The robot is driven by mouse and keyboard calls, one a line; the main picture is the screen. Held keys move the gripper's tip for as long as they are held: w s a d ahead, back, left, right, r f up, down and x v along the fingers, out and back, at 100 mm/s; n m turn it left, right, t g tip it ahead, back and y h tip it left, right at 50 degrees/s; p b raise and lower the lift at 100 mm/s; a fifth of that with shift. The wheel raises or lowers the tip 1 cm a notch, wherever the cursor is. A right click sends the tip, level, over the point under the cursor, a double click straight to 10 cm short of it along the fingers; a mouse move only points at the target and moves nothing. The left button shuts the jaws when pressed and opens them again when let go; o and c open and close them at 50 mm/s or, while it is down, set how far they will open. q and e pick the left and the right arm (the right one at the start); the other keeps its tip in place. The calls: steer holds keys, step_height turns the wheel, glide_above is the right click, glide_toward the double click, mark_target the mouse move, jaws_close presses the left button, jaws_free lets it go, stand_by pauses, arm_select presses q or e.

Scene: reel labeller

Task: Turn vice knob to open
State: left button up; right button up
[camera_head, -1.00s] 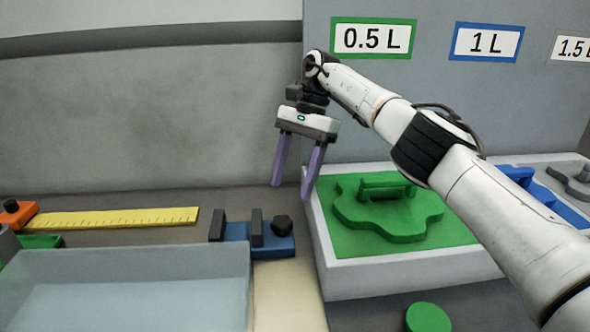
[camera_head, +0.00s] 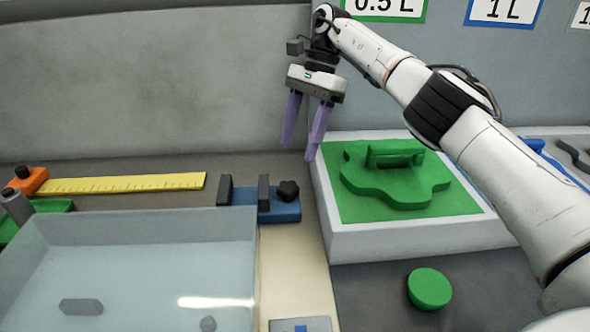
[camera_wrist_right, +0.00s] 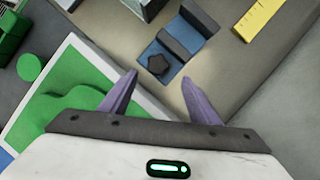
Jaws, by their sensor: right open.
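The vice has a blue base (camera_head: 284,211) and two dark upright jaws with a gap between them. Its black lobed knob (camera_head: 288,191) sits at the right end of the base. In the right wrist view, the knob (camera_wrist_right: 158,64) shows beyond the fingertips, nearly midway between them. My right gripper (camera_head: 297,150) has two purple fingers spread apart, empty, pointing down. It hangs above and behind the vice, apart from the knob. The right wrist view shows its open fingers (camera_wrist_right: 160,75) too. My left gripper is not in view.
A clear bin (camera_head: 150,222) stands in front of the vice. A white-edged tray with a green panel (camera_head: 360,208) is close on the right. A yellow ruler (camera_head: 125,183) lies to the left. A green disc (camera_head: 430,289) lies at the front right.

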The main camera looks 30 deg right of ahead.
steer(key=f+m+b, duration=0.1)
steer(key=m, duration=0.2)
steer(key=m+t+h+b, duration=0.1)
steer(key=m+t+b, duration=0.3)
steer(key=m, duration=0.5)
glide_toward(289, 186)
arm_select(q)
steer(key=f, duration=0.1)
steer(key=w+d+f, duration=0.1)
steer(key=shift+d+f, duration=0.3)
arm_select(e)
steer(key=shift+t, duration=0.4)
steer(key=x, duration=0.8)
steer(key=shift+s, duration=0.4)
steer(key=shift+c, duration=0.4)
steer(key=c, duration=1)
arm_select(q)
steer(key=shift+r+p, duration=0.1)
steer(key=shift+p, duration=0.2)
